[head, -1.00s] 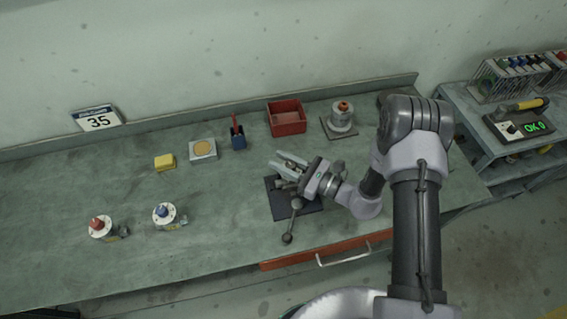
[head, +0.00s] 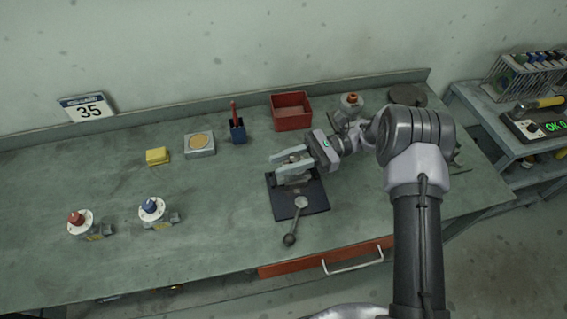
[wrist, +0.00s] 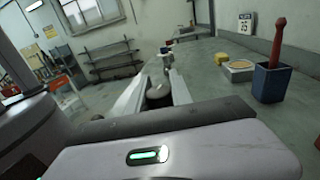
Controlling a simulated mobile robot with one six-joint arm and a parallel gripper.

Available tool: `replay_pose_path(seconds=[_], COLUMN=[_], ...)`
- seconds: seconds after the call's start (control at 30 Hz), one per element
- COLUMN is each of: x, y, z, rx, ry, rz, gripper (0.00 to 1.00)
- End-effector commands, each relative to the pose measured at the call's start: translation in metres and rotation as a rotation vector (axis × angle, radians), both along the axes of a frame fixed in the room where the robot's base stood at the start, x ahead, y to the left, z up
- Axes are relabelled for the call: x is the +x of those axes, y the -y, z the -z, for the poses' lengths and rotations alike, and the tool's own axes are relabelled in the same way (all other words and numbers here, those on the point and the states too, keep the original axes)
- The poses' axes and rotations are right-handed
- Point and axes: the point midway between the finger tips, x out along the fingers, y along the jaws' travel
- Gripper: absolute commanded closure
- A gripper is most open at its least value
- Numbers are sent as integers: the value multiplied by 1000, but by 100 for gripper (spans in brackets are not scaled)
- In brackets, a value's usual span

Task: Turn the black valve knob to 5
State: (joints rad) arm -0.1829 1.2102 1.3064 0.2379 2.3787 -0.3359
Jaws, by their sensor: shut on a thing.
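My gripper (head: 277,165) reaches in from the right over the dark base plate (head: 312,202) in the middle of the bench. Its two pale fingers lie level on either side of a metal fitting (head: 294,181) standing on that plate. In the wrist view, the black knob (wrist: 158,92) shows as a dark round piece between the fingers, and my gripper (wrist: 160,78) is shut on it. A lever with a ball end (head: 290,239) sticks out toward the front edge. The knob's marks and setting cannot be read.
Valves with a red knob (head: 76,218) and a blue knob (head: 149,205) stand at left. A yellow block (head: 157,156), a blue pen cup (head: 238,133) and a red bin (head: 291,111) stand behind. An orange-knobbed valve (head: 351,99) is near my arm. The left bench is mostly clear.

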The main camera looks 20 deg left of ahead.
Motion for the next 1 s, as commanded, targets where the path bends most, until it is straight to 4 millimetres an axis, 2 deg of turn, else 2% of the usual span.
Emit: replay_pose_path(seconds=[0.43, 1.0], x=[-6, -6], y=[5, 6], z=[-4, -1], rx=[-1, 0], ry=[0, 0], rz=[-229, -269], gripper=[100, 100])
